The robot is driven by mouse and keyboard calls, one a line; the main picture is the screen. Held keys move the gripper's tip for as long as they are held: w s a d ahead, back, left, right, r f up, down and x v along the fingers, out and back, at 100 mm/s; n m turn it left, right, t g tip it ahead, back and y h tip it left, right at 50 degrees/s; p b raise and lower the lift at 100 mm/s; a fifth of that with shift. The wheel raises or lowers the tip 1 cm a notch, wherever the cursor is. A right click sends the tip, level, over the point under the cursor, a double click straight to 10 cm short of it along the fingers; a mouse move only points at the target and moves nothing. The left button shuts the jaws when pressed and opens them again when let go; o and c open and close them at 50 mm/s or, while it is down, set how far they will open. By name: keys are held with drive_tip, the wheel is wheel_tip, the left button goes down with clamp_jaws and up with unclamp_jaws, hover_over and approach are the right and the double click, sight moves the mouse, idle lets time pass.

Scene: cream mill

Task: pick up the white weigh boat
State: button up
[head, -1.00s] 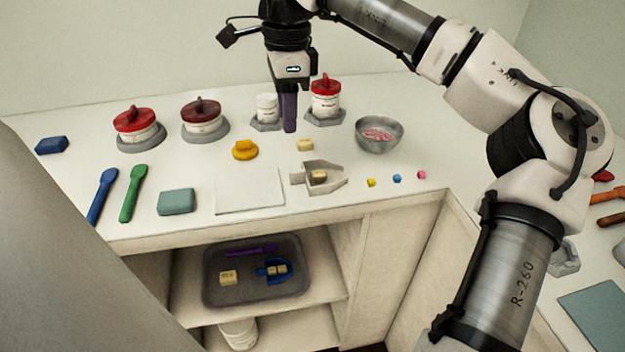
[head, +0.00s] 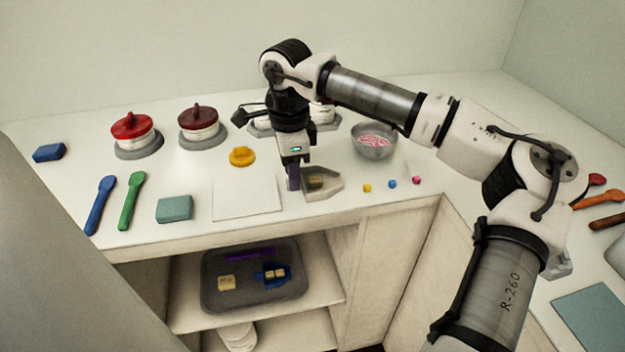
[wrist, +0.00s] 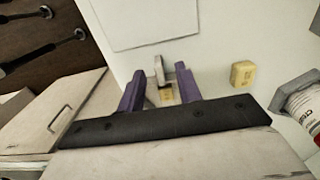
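The white weigh boat (head: 333,191) is a scoop-shaped dish near the counter's front edge, with a yellowish block (head: 316,181) in it. My gripper (head: 293,184) points down at the boat's left end, where the handle is, and hides that part in the head view. In the wrist view the two purple fingers (wrist: 159,80) stand apart, with a pale piece of the boat (wrist: 158,68) and the block (wrist: 166,95) visible in the gap. I cannot tell whether the fingers touch the boat.
A white sheet (head: 245,199) lies left of my gripper. A yellow lidded piece (head: 242,157) is behind it. A metal bowl (head: 372,146) stands behind right, and small cubes (head: 392,184) lie to the right. A grey tray (head: 225,300) sits on the shelf below.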

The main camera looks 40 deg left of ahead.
drive_tip(key=shift+f, duration=0.75)
clamp_jaws()
